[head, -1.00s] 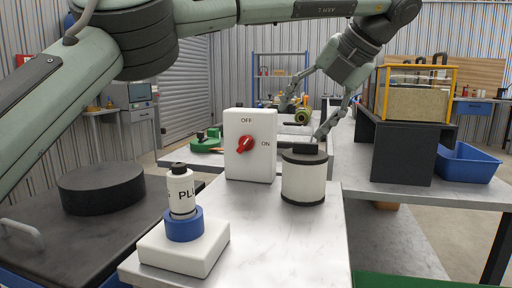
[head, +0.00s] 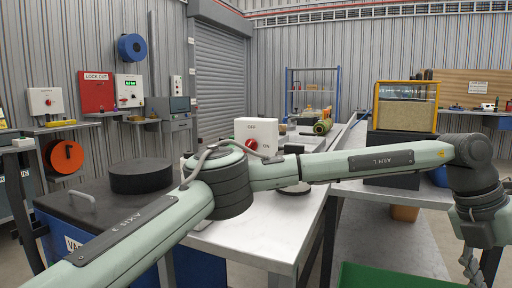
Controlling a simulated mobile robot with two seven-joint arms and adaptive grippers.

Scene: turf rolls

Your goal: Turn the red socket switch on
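A white switch box (head: 262,128) marked OFF at the top and ON at the right stands on the metal bench beyond my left arm. Its red knob (head: 251,145) is on the front face; its exact pointing is too small to tell. My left arm crosses in front of the box's lower part and reaches far right. My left gripper (head: 471,268) hangs at the lower right, well away from the box and partly cut off by the frame edge; its opening is unclear. My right gripper is not in view. Another white box with a red knob (head: 46,101) is on the left wall.
The metal bench (head: 262,238) has clear room in front. A black cylinder (head: 140,173) sits on the left cabinet. A yellow-framed case (head: 407,105) stands at right. A red lockout board (head: 97,92) hangs at the back left. A green surface (head: 385,277) is low at front right.

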